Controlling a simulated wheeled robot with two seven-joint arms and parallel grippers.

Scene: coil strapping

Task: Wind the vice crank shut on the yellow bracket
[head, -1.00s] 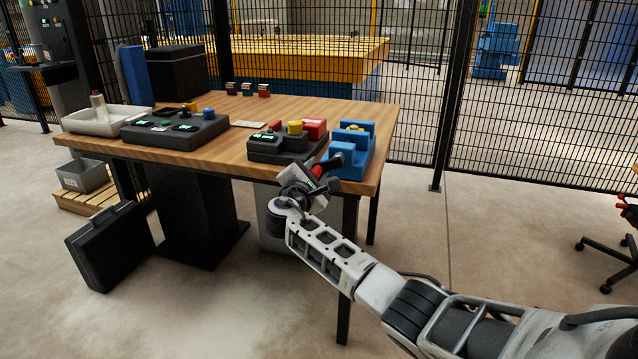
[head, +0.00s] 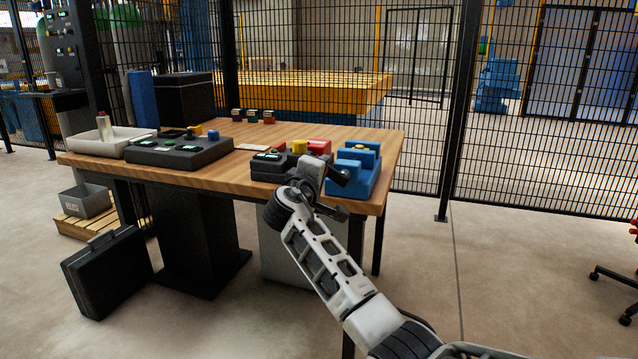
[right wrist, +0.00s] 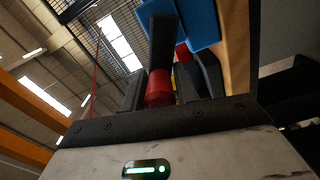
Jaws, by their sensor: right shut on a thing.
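The blue vice (head: 357,170) stands at the right front corner of the wooden table. A small yellow piece that looks like the bracket (head: 356,147) shows at the top of the vice. Whether the jaws touch it is too small to tell. My right gripper (head: 327,177) is at the front of the vice, shut on the crank handle, which it mostly hides in the head view. In the right wrist view the red crank grip (right wrist: 158,88) sits between the fingers, with the dark crank arm (right wrist: 163,38) running up toward the blue vice (right wrist: 199,22). My left gripper is out of view.
A dark control box (head: 180,149) and white tray (head: 84,146) are farther left. A mesh fence stands behind the table.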

